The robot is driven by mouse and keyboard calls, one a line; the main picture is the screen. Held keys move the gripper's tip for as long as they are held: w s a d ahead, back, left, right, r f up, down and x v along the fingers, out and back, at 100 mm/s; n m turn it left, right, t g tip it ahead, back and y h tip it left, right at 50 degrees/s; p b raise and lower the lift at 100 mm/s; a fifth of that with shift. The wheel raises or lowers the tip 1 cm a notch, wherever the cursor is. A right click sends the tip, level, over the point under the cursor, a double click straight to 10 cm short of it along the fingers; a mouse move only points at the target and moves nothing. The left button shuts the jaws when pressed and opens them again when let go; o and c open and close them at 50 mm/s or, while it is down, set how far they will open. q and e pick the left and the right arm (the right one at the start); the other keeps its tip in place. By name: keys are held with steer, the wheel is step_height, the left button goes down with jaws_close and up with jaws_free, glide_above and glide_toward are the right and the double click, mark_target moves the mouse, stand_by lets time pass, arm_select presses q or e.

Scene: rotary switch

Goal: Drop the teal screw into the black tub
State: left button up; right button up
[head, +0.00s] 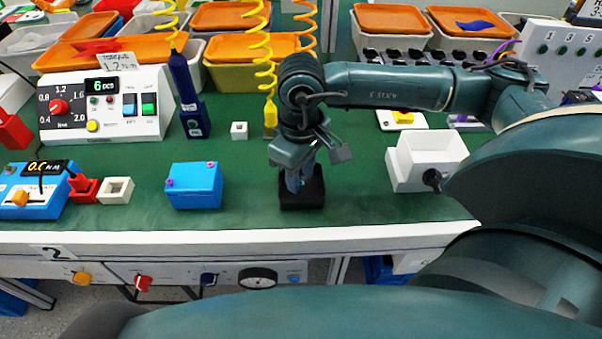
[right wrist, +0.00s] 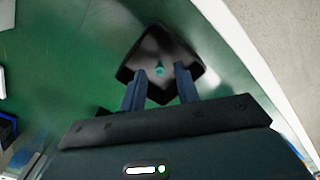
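The black tub (head: 313,203) stands on the green mat near the front edge of the bench, and the right wrist view also shows it (right wrist: 150,47). My right gripper (head: 297,184) points down over the tub. In the right wrist view its two fingers (right wrist: 162,78) are apart with a clear gap between them. The small teal screw (right wrist: 159,70) shows against the tub's dark inside, between the fingertips and touching neither. I cannot tell whether it rests on the tub's floor. My left gripper is out of view.
A blue box (head: 194,186) stands left of the tub and a white box (head: 428,160) to the right. A small white block (head: 239,131) and a yellow coiled cord (head: 265,75) are behind. The mat beside the tub is clear.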

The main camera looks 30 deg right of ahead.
mark_target(301, 183)
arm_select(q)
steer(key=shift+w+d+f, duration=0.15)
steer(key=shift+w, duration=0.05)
arm_select(e)
step_height(301, 183, up, 11)
steer(key=shift+f, duration=0.1)
stand_by(0.4)
